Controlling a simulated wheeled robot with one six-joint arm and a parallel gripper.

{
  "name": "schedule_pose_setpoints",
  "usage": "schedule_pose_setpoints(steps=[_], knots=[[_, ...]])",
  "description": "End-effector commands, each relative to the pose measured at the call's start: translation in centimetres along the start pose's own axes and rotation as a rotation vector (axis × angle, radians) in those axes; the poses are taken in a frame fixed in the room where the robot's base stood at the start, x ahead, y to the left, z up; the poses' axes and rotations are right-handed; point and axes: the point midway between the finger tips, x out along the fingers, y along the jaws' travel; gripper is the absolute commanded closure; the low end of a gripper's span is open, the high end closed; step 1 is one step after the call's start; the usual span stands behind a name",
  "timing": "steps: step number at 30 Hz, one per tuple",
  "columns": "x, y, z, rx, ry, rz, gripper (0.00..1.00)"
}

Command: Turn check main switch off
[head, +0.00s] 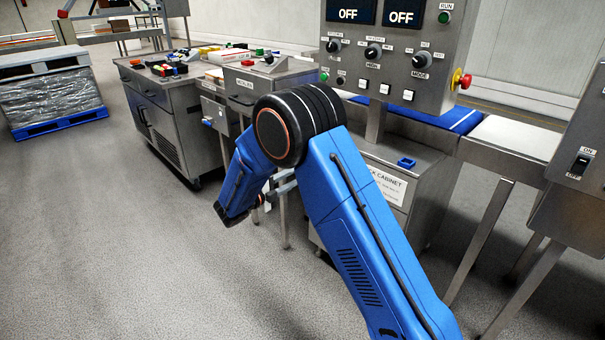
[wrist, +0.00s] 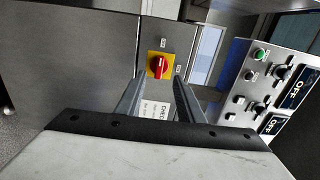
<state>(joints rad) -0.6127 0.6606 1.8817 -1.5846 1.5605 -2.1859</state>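In the wrist view, a red rotary knob on a yellow plate (wrist: 160,66), which looks like the main switch, sits on a grey metal panel. Two small labels beside the plate are too small to read, so I cannot tell which setting it is at. My gripper (wrist: 160,80) is open and empty. Its two fingers point toward the switch, one to each side of it in the picture, and seem short of it. A white label starting "CHECK" (wrist: 157,109) shows between the fingers. In the head view my blue arm mostly hides the gripper and the switch does not show.
A control panel (head: 392,50) with two OFF displays, several knobs and a red emergency button (head: 461,80) stands above a blue belt (head: 440,118). An ON/OFF switch box (head: 580,165) is at the right. Workbenches (head: 170,105) stand left; the floor in front is open.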

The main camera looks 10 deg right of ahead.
Motion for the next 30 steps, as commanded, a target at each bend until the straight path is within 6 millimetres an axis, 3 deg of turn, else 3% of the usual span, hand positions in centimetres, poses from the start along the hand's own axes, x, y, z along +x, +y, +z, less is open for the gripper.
schedule_pose_setpoints(steps=[3, 9, 22, 26, 30], knots=[[-1.8, 0.0, 0.1, 0.000, -0.003, 0.000, 0.66], [-3.3, 0.0, 0.0, 0.000, -0.001, 0.000, 0.66], [-3.3, -0.2, -0.2, 0.010, 0.005, 0.004, 0.66], [-2.1, -1.4, -2.0, 0.083, 0.044, 0.037, 0.66], [0.0, -3.6, -6.1, 0.245, 0.134, 0.104, 0.66]])
